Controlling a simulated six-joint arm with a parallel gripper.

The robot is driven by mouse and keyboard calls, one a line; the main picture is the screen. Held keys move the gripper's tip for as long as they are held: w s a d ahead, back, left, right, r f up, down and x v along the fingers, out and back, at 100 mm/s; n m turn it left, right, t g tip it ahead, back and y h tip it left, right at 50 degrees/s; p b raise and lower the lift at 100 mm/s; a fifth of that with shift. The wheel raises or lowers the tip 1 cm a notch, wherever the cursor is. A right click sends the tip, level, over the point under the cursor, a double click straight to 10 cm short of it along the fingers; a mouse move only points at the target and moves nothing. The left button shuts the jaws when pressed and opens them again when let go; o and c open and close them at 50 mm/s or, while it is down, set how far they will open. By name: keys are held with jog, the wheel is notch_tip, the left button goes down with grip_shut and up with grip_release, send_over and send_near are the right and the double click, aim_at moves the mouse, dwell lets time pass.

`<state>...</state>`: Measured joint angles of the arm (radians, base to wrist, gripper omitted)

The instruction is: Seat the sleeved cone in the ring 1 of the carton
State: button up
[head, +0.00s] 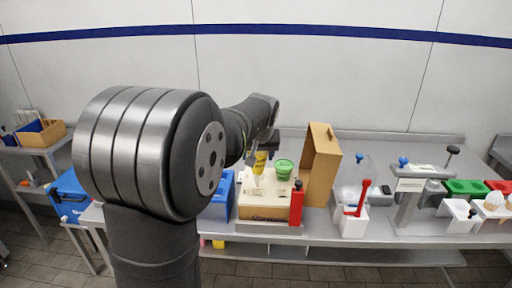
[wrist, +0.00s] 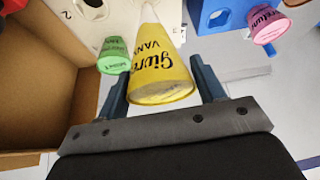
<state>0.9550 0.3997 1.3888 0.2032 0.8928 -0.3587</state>
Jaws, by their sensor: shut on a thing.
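The sleeved cone is yellow with dark lettering. In the wrist view the yellow cone (wrist: 160,65) sits between the fingers of my gripper (wrist: 163,82), which is shut on it. Its narrow end points away from the camera, toward the carton top. In the head view the yellow cone (head: 259,163) is upright, wide end up, over the left part of the cream-topped carton (head: 265,212). I cannot tell whether its tip touches the carton. In the wrist view the carton top (wrist: 120,18) shows a 2 and a 3; no mark for ring 1 is readable.
A green sleeved cone (head: 284,168) stands in the carton beside the yellow one. A tall brown box (head: 321,165) stands close on the right. A red item (head: 296,205) is at the carton's front right. A pink cone (wrist: 265,24) is near a blue holder (wrist: 208,15).

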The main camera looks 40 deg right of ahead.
aim_at(257, 180)
jog(key=shift+f, duration=5)
jog(key=o, duration=1.1)
jog(key=shift+a, duration=0.1)
jog(key=v, duration=1.7)
jog(key=shift+s, duration=0.15)
